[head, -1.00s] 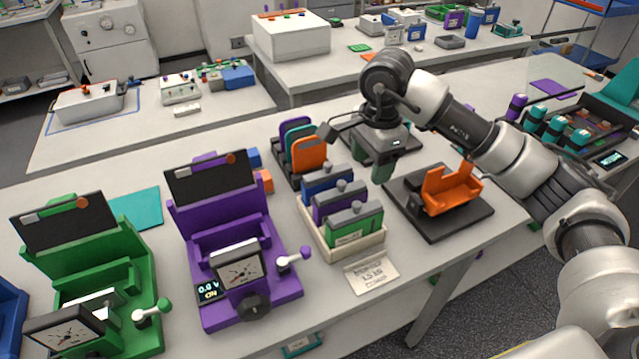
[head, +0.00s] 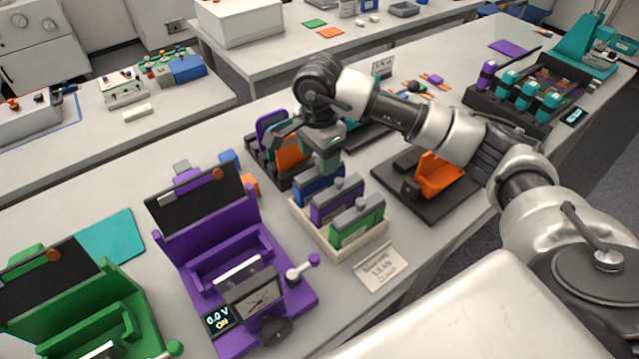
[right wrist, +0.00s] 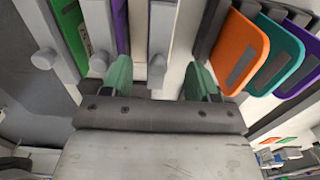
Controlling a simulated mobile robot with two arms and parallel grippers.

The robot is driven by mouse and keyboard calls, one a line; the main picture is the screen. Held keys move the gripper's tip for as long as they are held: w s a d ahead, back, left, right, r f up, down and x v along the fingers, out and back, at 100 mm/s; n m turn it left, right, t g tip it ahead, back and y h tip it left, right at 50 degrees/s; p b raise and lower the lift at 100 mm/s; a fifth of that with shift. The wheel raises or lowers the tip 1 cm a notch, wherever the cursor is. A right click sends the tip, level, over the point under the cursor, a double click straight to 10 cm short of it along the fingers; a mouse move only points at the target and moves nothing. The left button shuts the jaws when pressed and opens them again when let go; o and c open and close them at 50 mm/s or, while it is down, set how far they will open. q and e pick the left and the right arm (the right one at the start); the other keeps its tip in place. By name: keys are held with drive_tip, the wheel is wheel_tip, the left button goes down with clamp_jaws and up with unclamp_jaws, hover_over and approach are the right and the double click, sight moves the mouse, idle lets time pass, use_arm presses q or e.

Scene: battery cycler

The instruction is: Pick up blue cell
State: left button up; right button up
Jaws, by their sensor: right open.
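The blue cell (head: 316,190) stands upright at the far end of a cream tray (head: 350,255), beside a purple cell (head: 338,204) and a green cell (head: 357,230). My right gripper (head: 325,165) is just above the blue cell and hides part of its top. In the right wrist view the gripper (right wrist: 160,80) is open, its green fingers on either side of a grey cell top with a knob (right wrist: 157,68). This appears to be the blue cell's top; its blue body is not clear there. I cannot tell whether the fingers touch it. My left gripper is not in view.
A rack with orange (head: 292,153), teal and purple plates stands close behind the gripper. An orange holder (head: 438,174) on a dark base stands to the right. The purple cycler (head: 215,230) is left of the tray. A paper label (head: 380,268) lies in front.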

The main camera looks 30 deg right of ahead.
sight(320, 186)
wheel_tip(320, 186, down, 5)
drive_tip(key=shift+s+d+r+p, duration=0.1)
drive_tip(key=shift+s+r+p, duration=0.1)
drive_tip(key=shift+p, duration=0.75)
drive_tip(key=shift+w+f, duration=0.1)
drive_tip(key=shift+f, duration=0.15)
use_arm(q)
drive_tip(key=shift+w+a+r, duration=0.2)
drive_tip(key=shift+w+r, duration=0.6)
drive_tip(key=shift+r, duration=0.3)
use_arm(e)
drive_tip(key=shift+c, duration=0.4)
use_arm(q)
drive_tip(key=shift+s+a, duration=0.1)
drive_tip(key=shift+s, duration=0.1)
use_arm(e)
drive_tip(key=shift+r, duration=0.1)
clamp_jaws()
